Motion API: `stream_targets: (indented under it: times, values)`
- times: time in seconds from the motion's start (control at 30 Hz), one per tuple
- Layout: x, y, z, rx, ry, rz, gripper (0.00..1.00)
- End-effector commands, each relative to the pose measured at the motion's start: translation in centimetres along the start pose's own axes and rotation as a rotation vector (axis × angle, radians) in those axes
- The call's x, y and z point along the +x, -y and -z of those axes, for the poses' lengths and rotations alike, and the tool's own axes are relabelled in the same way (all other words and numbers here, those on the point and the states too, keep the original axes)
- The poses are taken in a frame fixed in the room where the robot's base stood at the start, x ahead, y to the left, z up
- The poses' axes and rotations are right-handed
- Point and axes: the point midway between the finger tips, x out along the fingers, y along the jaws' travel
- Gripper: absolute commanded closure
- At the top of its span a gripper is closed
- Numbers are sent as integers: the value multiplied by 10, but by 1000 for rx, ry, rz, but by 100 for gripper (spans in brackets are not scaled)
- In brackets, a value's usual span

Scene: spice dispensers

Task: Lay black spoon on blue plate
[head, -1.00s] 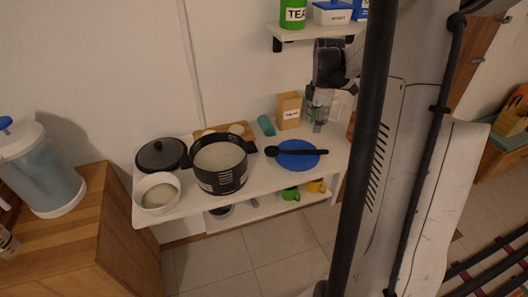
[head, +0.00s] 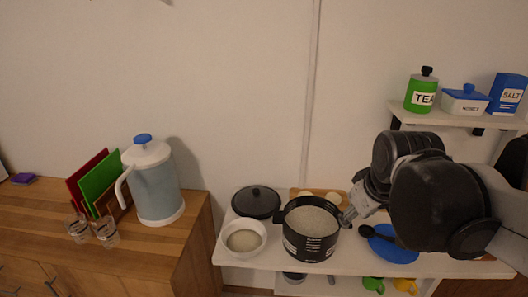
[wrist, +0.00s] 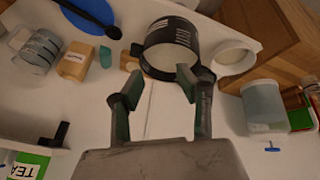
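The black spoon (head: 369,231) lies across the blue plate (head: 403,257) on the white table; its bowl end sticks out past the left rim. My arm hides part of both in the head view. In the wrist view the spoon (wrist: 104,26) and plate (wrist: 82,8) show at the top left, cut off by the edge. My gripper (head: 347,218) is above the table near the pot's right side, apart from the spoon. In the wrist view my gripper (wrist: 160,73) has its fingers apart with nothing between them.
A black pot (head: 309,245) stands left of the plate, with a white bowl (head: 243,252) and a black lid (head: 256,201) beside it. A shelf (head: 450,117) with jars hangs at the upper right. A wooden counter (head: 188,238) holds a jug (head: 153,185).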

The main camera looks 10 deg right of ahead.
Motion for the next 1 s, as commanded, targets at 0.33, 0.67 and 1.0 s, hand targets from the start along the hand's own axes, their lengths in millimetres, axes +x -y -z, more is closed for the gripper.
stream_targets:
  times: [0.33, 0.67, 1.0]
  values:
    - [-20, 70, -30, 235, -145, 36, 66]
    - [-23, 82, -36, 293, -175, 52, 66]
    - [-9, 85, -42, 291, -174, 51, 66]
